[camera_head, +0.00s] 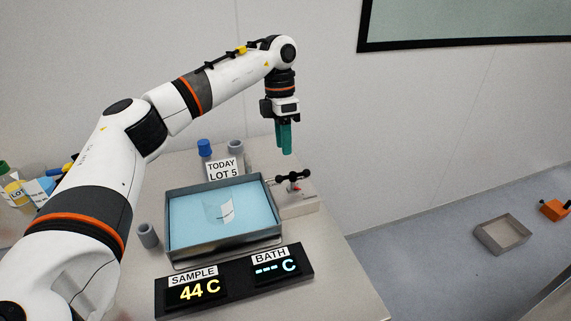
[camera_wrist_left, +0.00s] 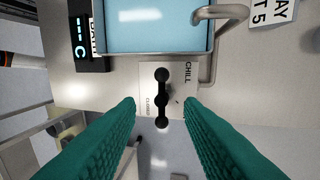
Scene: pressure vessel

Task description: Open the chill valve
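The chill valve has a black bar handle with ball ends (camera_head: 293,177) on a pale block (camera_head: 300,203) at the bath's right side. In the left wrist view the handle (camera_wrist_left: 162,97) lies along the picture's vertical, and its plate (camera_wrist_left: 148,78) reads "CHILL" and "CLOSED". My left gripper (camera_head: 285,152) points down above the valve, with clear air between. In the left wrist view its teal fingers (camera_wrist_left: 160,103) are apart, with the handle seen beyond the gap and nothing held. My right gripper is not in view.
A metal bath tray (camera_head: 222,246) of blue liquid holds a clear vessel (camera_head: 219,210). A display panel (camera_head: 235,291) in front reads sample 44 C and bath "--- C". A grey pipe (camera_wrist_left: 210,62) runs beside the valve. A "TODAY LOT 5" sign (camera_head: 222,170) stands behind.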

